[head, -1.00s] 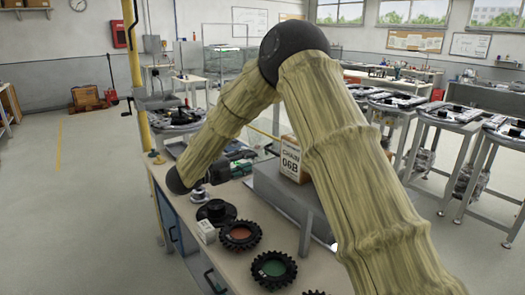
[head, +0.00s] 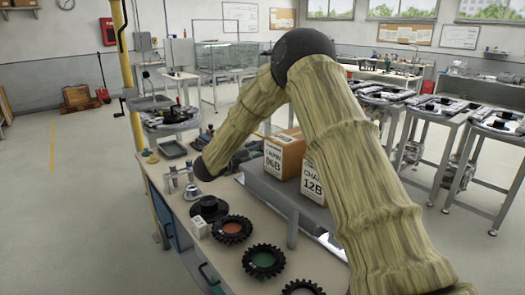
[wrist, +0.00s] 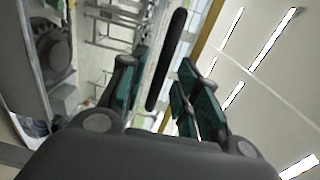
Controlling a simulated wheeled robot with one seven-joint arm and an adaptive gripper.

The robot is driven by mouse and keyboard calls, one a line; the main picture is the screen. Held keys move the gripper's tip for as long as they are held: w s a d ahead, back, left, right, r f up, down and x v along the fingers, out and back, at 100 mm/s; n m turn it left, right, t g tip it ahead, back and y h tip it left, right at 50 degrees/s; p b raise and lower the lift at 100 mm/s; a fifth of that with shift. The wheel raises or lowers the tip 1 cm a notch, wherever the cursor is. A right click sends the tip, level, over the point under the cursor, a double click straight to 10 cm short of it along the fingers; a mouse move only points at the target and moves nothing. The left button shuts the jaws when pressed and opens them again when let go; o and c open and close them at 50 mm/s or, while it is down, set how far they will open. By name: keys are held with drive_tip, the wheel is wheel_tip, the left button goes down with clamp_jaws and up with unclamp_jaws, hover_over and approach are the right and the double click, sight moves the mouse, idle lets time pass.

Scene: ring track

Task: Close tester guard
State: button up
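My gripper (wrist: 163,63) is open in the wrist view, with green-padded fingers on either side of a long black bar (wrist: 168,58). The bar appears between or just beyond the fingers; I cannot tell whether it touches them. I cannot tell for sure which thing the bar belongs to. In the head view my forearm slopes down to the left over the bench and hides most of the gripper. I cannot clearly make out the tester guard in the head view.
The bench (head: 208,262) carries black toothed rings (head: 232,229), a small white box (head: 198,228) and a black flanged part (head: 208,207). Chain cartons (head: 284,155) stand on a grey shelf. A yellow post (head: 131,70) rises at the bench's far left.

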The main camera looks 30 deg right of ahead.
drive_tip(key=shift+w+f, duration=0.3)
drive_tip(key=shift+w, duration=0.05)
drive_tip(key=shift+s+r, duration=0.2)
drive_tip(key=shift+s, duration=0.05)
clamp_jaws()
drive_tip(key=shift+d, duration=0.15)
